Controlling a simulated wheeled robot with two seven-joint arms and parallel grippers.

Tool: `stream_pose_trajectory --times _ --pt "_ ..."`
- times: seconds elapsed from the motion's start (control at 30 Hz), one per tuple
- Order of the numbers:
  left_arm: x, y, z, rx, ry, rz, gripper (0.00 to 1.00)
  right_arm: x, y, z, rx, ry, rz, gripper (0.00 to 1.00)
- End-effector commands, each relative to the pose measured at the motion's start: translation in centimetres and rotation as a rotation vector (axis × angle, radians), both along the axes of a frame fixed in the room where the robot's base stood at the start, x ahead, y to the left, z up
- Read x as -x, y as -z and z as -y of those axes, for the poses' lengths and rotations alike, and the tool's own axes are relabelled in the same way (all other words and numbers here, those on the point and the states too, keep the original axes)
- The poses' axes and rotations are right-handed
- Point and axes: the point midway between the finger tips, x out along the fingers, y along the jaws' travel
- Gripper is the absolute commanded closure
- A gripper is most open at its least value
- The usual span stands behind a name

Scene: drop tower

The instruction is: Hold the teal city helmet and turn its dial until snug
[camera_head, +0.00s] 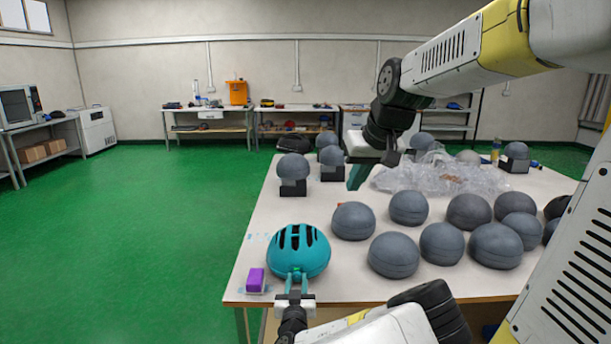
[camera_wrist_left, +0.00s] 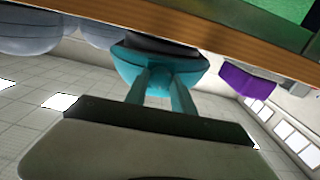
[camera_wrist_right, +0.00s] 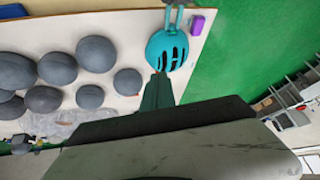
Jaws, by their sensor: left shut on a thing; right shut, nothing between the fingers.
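The teal city helmet (camera_head: 298,251) sits at the near left corner of the table, vents facing up. My left gripper (camera_head: 296,277) is shut on its near rim. In the left wrist view both left fingers (camera_wrist_left: 160,85) meet the helmet (camera_wrist_left: 158,68). My right gripper (camera_head: 357,176) is shut and empty, in the air above the table beyond the helmet. In the right wrist view the closed fingertips (camera_wrist_right: 158,80) point toward the helmet (camera_wrist_right: 167,49); a small reddish spot shows between them. The dial cannot be made out clearly.
A purple block (camera_head: 256,280) lies left of the helmet near the table edge. Several grey headforms (camera_head: 394,255) fill the table to the right. The table (camera_head: 258,226) is bare just behind the helmet.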

Motion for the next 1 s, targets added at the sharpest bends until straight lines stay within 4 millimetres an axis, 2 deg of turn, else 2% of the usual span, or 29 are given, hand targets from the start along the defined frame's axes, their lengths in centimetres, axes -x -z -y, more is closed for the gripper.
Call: stream_pose_trajectory --times 0.03,0.1,0.27,0.47,0.6,0.8,1.0 --pt "0.0 0.0 0.0 0.0 0.0 0.0 0.96 -2.2 0.4 -0.7 0.007 -0.017 -0.005 1.0" --pt "0.0 0.0 0.0 0.0 0.0 0.0 0.96 -5.0 0.9 -1.5 0.016 -0.039 -0.006 1.0" --pt "0.0 0.0 0.0 0.0 0.0 0.0 0.96 -11.2 2.8 -3.7 0.036 -0.092 -0.006 1.0" --pt "0.0 0.0 0.0 0.0 0.0 -0.001 0.96 -18.4 6.9 -6.8 0.059 -0.157 -0.007 1.0" --pt "0.0 0.0 0.0 0.0 0.0 -0.001 0.96 -22.7 10.6 -9.0 0.073 -0.199 -0.006 1.0" --pt "0.0 0.0 0.0 0.0 0.0 -0.001 0.96 -26.6 15.2 -11.5 0.089 -0.245 -0.007 1.0" --pt "0.0 0.0 0.0 0.0 0.0 -0.001 0.96 -28.2 17.5 -12.6 0.095 -0.265 -0.004 1.0"
